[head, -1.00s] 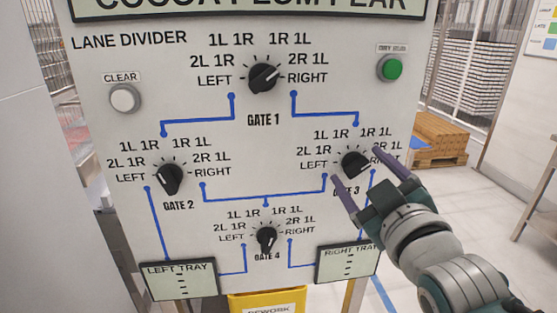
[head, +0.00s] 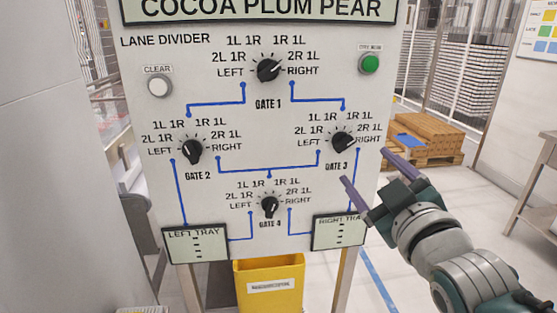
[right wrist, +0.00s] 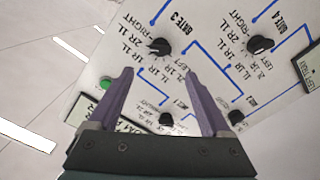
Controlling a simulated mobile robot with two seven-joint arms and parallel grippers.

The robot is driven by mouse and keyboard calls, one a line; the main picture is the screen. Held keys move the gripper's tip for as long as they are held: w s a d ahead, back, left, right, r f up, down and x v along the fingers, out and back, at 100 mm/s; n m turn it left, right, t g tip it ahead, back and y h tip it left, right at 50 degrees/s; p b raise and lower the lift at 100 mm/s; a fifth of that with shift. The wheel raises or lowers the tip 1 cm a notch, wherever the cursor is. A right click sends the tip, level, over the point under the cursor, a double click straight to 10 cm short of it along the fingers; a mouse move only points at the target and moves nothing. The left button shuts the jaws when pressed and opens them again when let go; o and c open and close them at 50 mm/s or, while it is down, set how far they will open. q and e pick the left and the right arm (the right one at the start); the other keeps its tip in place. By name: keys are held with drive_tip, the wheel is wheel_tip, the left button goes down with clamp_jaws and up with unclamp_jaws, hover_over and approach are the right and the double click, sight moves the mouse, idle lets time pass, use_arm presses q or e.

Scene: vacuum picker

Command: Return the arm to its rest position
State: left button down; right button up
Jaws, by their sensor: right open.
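My right gripper (head: 373,177) is open and empty in the head view, at the panel's lower right, with its two purple fingers apart. It also shows in the right wrist view (right wrist: 160,100), with nothing between the fingers. The lane divider panel (head: 215,110) stands upright ahead. The GATE 3 knob (head: 342,142) is up and left of my right gripper, and clear of it. In the right wrist view the GATE 3 knob (right wrist: 158,46) is beyond the fingertips. My left gripper is not in view.
The panel also carries the GATE 1 knob (head: 268,70), GATE 2 knob (head: 191,148), GATE 4 knob (head: 269,207), a green button (head: 370,63) and a white CLEAR button (head: 159,86). A yellow bin (head: 270,282) is below. A pallet stack (head: 425,138) stands behind, at the right.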

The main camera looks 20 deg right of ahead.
drive_tip(key=s+a+f+m+g+y, duration=0.1)
drive_tip(key=s+a+f+g, duration=0.15)
drive_tip(key=s+g, duration=0.45)
drive_tip(key=s+a+f+m+g+y, duration=0.15)
drive_tip(key=s+a, duration=0.25)
drive_tip(key=s, duration=0.6)
drive_tip(key=s+a+f+g+y, duration=0.25)
drive_tip(key=s+a+g, duration=0.2)
drive_tip(key=s, duration=0.45)
wheel_tip(320, 180, up, 26)
drive_tip(key=s+g+p, duration=0.1)
drive_tip(key=p, duration=2.4)
drive_tip(key=shift+d+f+h+p, duration=0.15)
drive_tip(key=shift+d+h+p, duration=0.05)
drive_tip(key=shift+h+p, duration=0.2)
